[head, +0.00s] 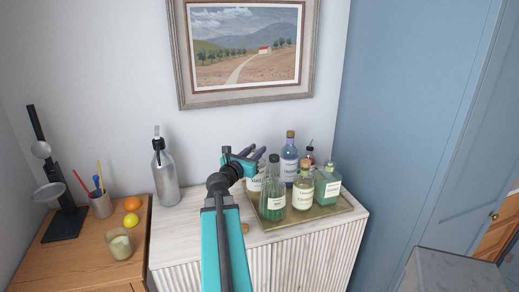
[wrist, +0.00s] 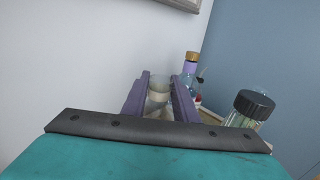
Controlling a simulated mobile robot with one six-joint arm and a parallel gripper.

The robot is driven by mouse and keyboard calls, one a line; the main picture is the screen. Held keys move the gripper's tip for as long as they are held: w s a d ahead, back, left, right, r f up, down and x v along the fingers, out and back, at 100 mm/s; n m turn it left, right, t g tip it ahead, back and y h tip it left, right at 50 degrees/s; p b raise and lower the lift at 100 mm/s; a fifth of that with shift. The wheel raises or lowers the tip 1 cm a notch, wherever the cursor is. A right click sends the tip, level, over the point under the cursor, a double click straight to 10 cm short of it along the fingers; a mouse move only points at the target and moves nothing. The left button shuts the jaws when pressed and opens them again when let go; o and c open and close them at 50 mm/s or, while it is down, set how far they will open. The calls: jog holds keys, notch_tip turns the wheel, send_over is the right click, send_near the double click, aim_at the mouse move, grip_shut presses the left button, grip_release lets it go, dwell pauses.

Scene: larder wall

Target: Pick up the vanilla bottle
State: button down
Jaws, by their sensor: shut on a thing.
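The vanilla bottle (head: 255,184) is at the left rear of the bottle group in the head view, a pale bottle with a white label that is only partly legible. My gripper (head: 257,153) is at its top and hides its upper part. In the wrist view my gripper (wrist: 165,84) has its two purple fingers on either side of the pale bottle (wrist: 158,98), shut on it. I cannot tell whether its base touches the tray.
A tray (head: 325,212) on the white cabinet (head: 180,243) holds several other bottles close by: a green ribbed one (head: 273,196), a blue-purple one (head: 289,160), a cream one (head: 303,194) and a green square one (head: 327,184).

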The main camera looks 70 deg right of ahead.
aim_at(253, 152)
jog(key=shift+w+a+b, duration=0.15)
jog(key=shift+a+b, duration=0.3)
jog(key=shift+a, duration=1)
jog(key=shift+a+b, duration=0.1)
jog(key=shift+b, duration=0.4)
jog(key=shift+w+a+b, duration=0.2)
jog(key=shift+a+b, duration=0.3)
jog(key=shift+b, duration=1.2)
jog(key=shift+w+a+b, duration=0.15)
jog(key=shift+a+b, duration=0.3)
jog(key=shift+b, duration=1.2)
jog(key=shift+a+b, duration=1.35)
jog(key=shift+b, duration=2.65)
jog(key=shift+w+a+r+b, duration=0.15)
jog(key=shift+w+a+b, duration=0.05)
jog(key=shift+a+b, duration=0.9)
jog(key=shift+w, duration=0.15)
